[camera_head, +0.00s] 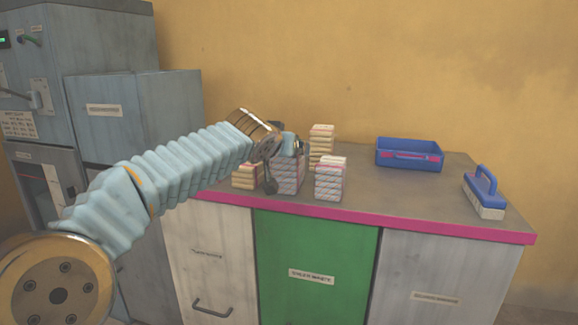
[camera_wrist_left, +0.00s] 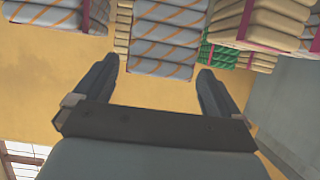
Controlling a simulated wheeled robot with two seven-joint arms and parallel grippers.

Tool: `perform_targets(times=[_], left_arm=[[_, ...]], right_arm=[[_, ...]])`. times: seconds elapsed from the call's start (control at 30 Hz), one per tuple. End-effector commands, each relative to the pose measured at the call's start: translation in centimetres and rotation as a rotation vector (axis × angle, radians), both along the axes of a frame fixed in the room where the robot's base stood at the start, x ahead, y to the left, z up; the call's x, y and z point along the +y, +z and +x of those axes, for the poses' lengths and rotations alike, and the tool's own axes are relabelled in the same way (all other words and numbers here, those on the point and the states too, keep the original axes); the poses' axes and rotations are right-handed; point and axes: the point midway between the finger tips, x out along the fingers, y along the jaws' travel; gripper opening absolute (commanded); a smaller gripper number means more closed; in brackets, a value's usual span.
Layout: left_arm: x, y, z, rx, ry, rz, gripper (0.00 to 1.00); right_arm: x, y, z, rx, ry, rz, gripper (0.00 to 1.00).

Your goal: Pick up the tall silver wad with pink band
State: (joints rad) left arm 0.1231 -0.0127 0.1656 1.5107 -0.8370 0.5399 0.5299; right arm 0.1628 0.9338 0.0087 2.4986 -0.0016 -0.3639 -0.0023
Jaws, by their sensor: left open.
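A tall silver wad (camera_head: 288,180) with pinkish markings stands near the counter's front edge, partly behind my left gripper (camera_head: 284,165). In the left wrist view a silver wad with orange diagonal lines (camera_wrist_left: 165,42) hangs from the top of the tilted picture, between and beyond the fingertips. My left gripper (camera_wrist_left: 158,68) is open, with nothing seen gripped. Another silver wad (camera_head: 330,182) with a pink band stands to the right; a silver wad with a pink band (camera_wrist_left: 60,14) also shows at the wrist view's top left. My right gripper is not in view.
Cream wads stand left (camera_head: 243,178) and behind (camera_head: 321,142); a green wad (camera_wrist_left: 222,56) shows in the wrist view. A blue tray (camera_head: 408,165) and blue-handled brush (camera_head: 485,195) are on the right. The counter (camera_head: 400,200) is clear between them and the wads.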

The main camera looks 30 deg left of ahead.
Motion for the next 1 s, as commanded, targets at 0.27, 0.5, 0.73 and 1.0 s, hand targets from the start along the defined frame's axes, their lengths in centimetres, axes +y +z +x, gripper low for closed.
perform_targets(times=[0.27,0.5,0.73,1.0], left_arm=[[0.8,-1.8,3.7,0.003,0.0,-0.001,0.98],[0.9,-2.0,4.1,0.001,-0.001,-0.002,0.98],[0.9,-2.0,4.1,0.001,-0.001,-0.001,0.69],[0.8,-1.9,4.0,0.0,-0.001,0.0,0.38]], right_arm=[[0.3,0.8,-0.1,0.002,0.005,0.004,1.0],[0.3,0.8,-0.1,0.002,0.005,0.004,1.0],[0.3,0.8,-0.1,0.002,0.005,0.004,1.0],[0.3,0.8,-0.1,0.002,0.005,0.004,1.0]])
